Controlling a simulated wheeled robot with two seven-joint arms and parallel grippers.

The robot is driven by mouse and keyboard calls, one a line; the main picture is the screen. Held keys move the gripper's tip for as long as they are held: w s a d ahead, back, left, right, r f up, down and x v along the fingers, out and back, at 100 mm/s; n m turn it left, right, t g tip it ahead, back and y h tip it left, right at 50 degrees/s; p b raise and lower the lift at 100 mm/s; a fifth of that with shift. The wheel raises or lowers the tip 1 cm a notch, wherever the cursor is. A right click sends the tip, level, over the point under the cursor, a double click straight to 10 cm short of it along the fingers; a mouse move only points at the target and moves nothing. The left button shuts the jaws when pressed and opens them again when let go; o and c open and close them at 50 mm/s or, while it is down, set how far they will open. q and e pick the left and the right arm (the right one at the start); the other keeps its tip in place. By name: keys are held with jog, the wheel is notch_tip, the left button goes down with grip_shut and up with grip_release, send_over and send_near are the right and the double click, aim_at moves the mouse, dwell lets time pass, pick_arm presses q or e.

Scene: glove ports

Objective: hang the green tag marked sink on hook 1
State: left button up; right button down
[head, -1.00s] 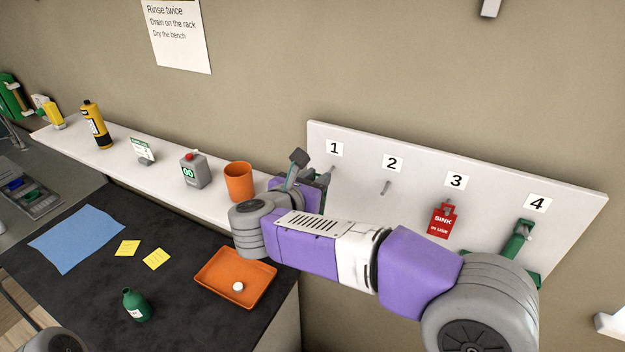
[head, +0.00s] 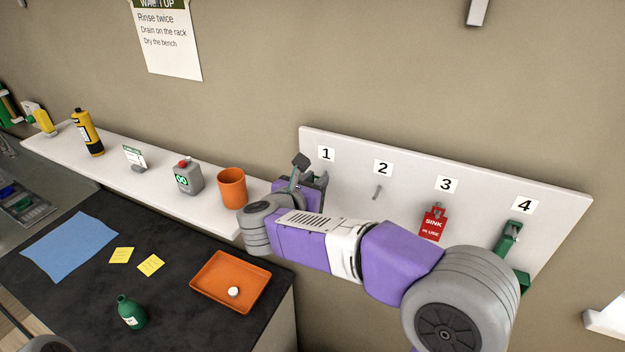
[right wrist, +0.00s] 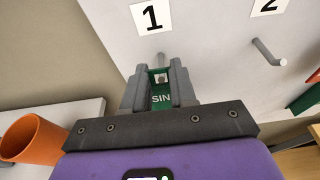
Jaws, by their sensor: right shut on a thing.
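My right gripper (right wrist: 160,88) is shut on the green tag (right wrist: 161,98), whose letters SIN show between the fingers in the right wrist view. The tag's upper part with its hole faces the board. Hook 1 (right wrist: 158,57) is a peg just beyond the tag, below the label 1; I cannot tell whether it is inside the hole. In the head view the right gripper (head: 313,183) is at the board's left end, below label 1 (head: 326,153), and hides hook 1 and most of the tag. My left gripper is out of view.
The white hook board (head: 400,155) has a bare hook 2 (head: 377,192). An orange cup (head: 232,187) stands on the shelf left of the gripper.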

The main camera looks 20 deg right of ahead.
jog(key=shift+w+d+f, duration=0.15)
jog(key=shift+d+f, duration=0.1)
jog(key=shift+w+d+f+b, duration=0.1)
jog(key=shift+d+f+b, duration=0.05)
jog(key=shift+b, duration=0.35)
jog(key=shift+w+d, duration=0.55)
jog(key=shift+d, duration=0.05)
jog(key=c, duration=0.8)
grip_release()
